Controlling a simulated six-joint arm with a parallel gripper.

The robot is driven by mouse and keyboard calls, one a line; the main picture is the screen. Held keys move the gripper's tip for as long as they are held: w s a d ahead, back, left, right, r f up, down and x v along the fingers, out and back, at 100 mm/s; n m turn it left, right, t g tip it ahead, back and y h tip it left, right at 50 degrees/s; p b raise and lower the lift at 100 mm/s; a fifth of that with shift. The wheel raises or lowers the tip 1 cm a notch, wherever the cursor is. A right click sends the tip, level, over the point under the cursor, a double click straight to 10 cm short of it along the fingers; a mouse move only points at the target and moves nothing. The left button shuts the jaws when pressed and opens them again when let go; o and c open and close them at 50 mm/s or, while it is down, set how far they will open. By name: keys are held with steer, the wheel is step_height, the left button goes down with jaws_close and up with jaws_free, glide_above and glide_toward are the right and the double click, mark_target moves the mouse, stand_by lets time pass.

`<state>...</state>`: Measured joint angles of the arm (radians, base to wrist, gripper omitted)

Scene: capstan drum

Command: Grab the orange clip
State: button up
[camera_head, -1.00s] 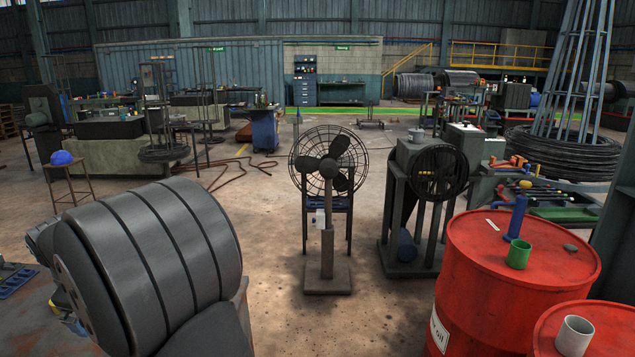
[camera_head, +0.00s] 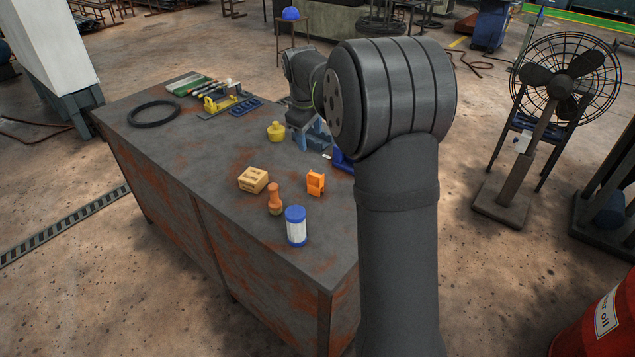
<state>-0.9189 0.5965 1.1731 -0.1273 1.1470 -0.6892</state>
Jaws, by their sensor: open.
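The orange clip (camera_head: 316,183) is a small block-like piece standing on the dark, rust-stained bench (camera_head: 205,165), just left of my upper arm. My arm's wrist hangs over the bench behind the clip. My gripper (camera_head: 324,149) is below it, blue-grey, partly hidden by my own arm, and appears open. It is beyond the clip and apart from it. Nothing is seen between its fingers, though part of that space is hidden.
Near the clip stand a tan block (camera_head: 253,180), an orange-brown peg-like piece (camera_head: 274,199), a blue-capped jar (camera_head: 296,226) and a yellow knob-like piece (camera_head: 276,131). A black ring (camera_head: 154,113) and a blue tray (camera_head: 246,107) lie farther back. The bench's left middle is clear.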

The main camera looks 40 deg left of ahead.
steer(key=w+a+f+n+g+h, duration=0.1)
steer(key=w+a+f+g, duration=0.15)
steer(key=w+f, duration=0.2)
glide_toward(315, 184)
steer(key=f, duration=0.3)
steer(key=w+a+f, duration=0.1)
steer(key=f, duration=0.1)
steer(key=shift+w+f, duration=0.1)
steer(key=shift+f, duration=0.1)
steer(key=f, duration=0.5)
steer(key=shift+d+f, duration=0.1)
steer(key=shift+d, duration=0.1)
steer(key=c, duration=1)
steer(key=shift+c, duration=0.2)
